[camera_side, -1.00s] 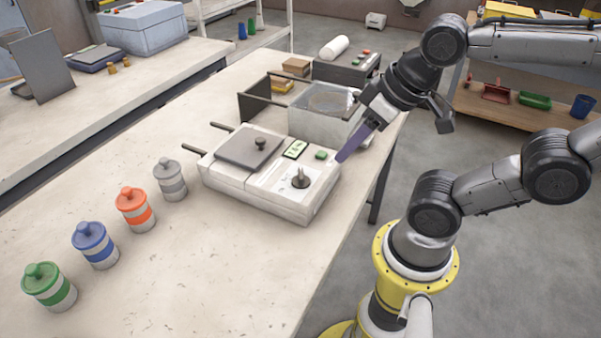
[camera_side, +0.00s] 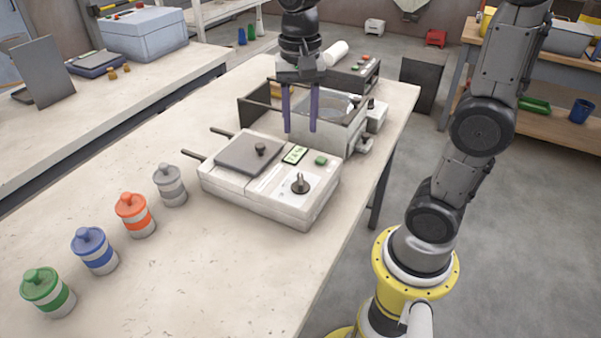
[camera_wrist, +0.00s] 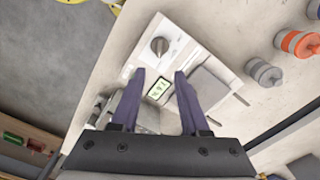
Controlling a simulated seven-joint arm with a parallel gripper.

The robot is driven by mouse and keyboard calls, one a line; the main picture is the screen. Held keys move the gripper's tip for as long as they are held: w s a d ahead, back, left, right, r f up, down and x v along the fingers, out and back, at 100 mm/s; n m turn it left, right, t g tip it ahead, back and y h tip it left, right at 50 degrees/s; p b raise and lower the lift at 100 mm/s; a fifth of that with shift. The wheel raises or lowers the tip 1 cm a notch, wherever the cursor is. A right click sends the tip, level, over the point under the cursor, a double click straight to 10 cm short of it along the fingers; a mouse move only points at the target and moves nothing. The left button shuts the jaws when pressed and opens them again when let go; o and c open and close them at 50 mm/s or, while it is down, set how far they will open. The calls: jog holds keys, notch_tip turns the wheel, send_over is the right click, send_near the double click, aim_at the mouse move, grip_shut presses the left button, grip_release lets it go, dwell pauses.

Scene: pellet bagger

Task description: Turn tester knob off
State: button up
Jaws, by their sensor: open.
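The tester (camera_side: 270,185) is a white box on the bench with a grey lid (camera_side: 248,152), a lit green display (camera_side: 294,155) and a green button (camera_side: 321,160). Its knob (camera_side: 300,185) is a dark grey dial on a white panel near the front right corner. The knob also shows in the wrist view (camera_wrist: 159,46), beyond my fingertips. My gripper (camera_side: 300,131) points down above the back of the tester, its two purple fingers apart and empty. In the wrist view my gripper (camera_wrist: 159,73) frames the display between its fingers. Nothing touches the knob.
Several lidded jars, with grey (camera_side: 170,185), orange (camera_side: 135,214), blue (camera_side: 94,250) and green (camera_side: 48,292) markings, stand left of the tester. An open-topped machine (camera_side: 322,128) stands behind it. The bench in front of the tester is clear.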

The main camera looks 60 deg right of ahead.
aim_at(301, 179)
notch_tip(301, 179, down, 14)
jog(key=shift+r, duration=0.25)
dwell(0.3)
grip_shut()
